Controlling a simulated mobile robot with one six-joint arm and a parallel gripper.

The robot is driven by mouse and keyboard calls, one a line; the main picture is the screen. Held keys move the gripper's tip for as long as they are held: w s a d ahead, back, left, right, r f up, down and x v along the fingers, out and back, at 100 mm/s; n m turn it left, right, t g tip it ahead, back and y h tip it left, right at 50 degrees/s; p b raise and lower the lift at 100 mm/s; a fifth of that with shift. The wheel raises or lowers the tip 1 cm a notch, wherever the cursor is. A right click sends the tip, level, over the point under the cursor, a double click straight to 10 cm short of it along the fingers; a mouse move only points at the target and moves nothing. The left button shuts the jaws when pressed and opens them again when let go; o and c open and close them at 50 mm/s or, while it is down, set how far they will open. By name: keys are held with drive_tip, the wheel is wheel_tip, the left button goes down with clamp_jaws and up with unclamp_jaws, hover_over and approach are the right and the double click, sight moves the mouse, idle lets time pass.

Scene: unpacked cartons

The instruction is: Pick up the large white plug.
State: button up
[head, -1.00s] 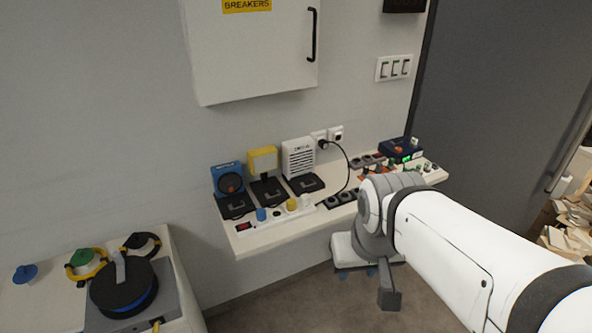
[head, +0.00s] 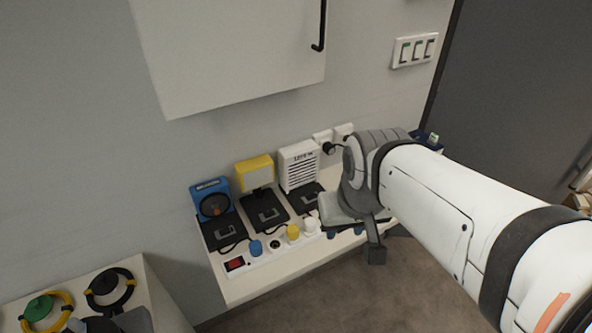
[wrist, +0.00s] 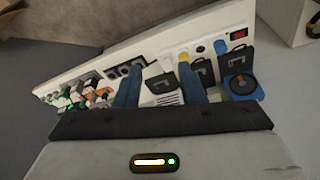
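A white plug (head: 311,225) stands in the white power strip (head: 275,256) on the wall shelf, at the right end of a row with a yellow plug (head: 293,232) and a blue plug (head: 256,248). In the wrist view the white plug (wrist: 167,66) shows between my two blue fingers, nearer the right one. My gripper (head: 345,233) is just right of the white plug in the head view, fingers apart and empty. It also shows in the wrist view (wrist: 160,70). I see no contact between fingers and plug.
Behind the strip stand a blue device (head: 211,200), a yellow lamp (head: 256,172) and a white slatted box (head: 299,167) with black bases in front. A wall cabinet (head: 230,50) hangs above. Small parts (wrist: 85,90) crowd the shelf's other end. Floor in front is clear.

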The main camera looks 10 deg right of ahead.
drive_tip(key=shift+o, duration=0.3)
drive_tip(key=shift+s+a, duration=0.1)
drive_tip(key=shift+a, duration=0.05)
drive_tip(key=shift+o, duration=1.9)
drive_tip(key=w+f+n+g+b, duration=0.1)
drive_tip(key=w+f+n, duration=0.3)
drive_tip(key=w+n, duration=0.5)
drive_tip(key=shift+w+a+f+n+b, duration=0.2)
drive_tip(key=shift+w+f+n+b, duration=0.15)
drive_tip(key=shift+w, duration=0.25)
drive_tip(key=n+g+b, duration=0.2)
drive_tip(key=n, duration=1)
hover_over(310, 221)
drive_tip(key=f, duration=1.1)
drive_tip(key=shift+s+d+f, duration=0.1)
drive_tip(key=shift+d+f, duration=0.15)
drive_tip(key=shift+f, duration=0.15)
drive_tip(key=shift+a+f+p, duration=0.15)
drive_tip(key=shift+f+p, duration=0.25)
drive_tip(key=shift+f, duration=1.55)
drive_tip(key=shift+a+f+p, duration=0.1)
drive_tip(key=shift+f+p, duration=0.3)
drive_tip(key=shift+f, duration=1.55)
